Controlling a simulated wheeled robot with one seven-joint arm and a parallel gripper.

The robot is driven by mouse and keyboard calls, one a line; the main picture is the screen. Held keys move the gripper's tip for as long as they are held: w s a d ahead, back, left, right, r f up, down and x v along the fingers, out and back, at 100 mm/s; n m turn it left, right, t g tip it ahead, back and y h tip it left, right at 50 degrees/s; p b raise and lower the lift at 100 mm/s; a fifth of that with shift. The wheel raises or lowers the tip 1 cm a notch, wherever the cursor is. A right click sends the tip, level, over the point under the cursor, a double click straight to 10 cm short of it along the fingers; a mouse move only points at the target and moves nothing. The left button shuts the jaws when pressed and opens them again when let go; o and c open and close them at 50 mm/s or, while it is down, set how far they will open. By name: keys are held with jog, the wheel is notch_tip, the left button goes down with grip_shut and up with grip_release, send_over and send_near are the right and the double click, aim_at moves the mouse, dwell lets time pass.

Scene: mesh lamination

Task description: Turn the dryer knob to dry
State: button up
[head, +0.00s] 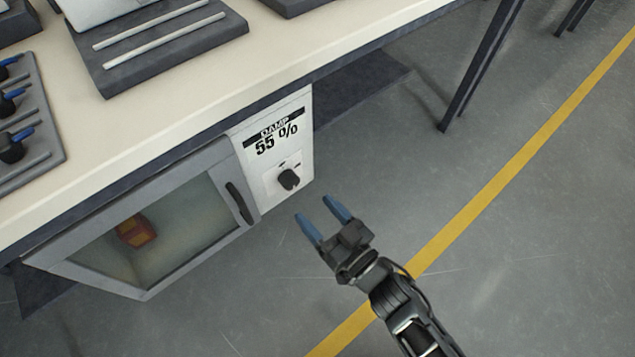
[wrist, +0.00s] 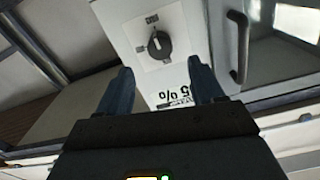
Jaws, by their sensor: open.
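The dryer (head: 245,207) stands under the bench. Its white control panel (head: 273,150) reads "DAMP 55 %". The black dryer knob (head: 288,179) sits low on that panel. The knob also shows in the wrist view (wrist: 159,45), upside down relative to the panel text, with small marks around it that I cannot read surely. My gripper (head: 322,218) is open and empty, to the right of and below the knob in the head view, apart from it. In the wrist view the blue fingers (wrist: 158,80) point toward the panel, with the knob beyond and between them.
The dryer door with its window and dark handle (head: 239,203) is closed, left of the panel; an orange-red object (head: 136,231) shows inside. The bench top (head: 190,100) overhangs the dryer. Grey floor with a yellow line (head: 500,182) is open to the right. A bench leg (head: 478,70) stands further back.

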aim_at(294, 186)
jog(key=b+x, duration=0.1)
jog(key=x, duration=0.6)
jog(key=shift+w+a, duration=0.1)
jog(key=shift+w, duration=0.15)
jog(key=c, duration=1.1)
jog(key=shift+o, duration=0.2)
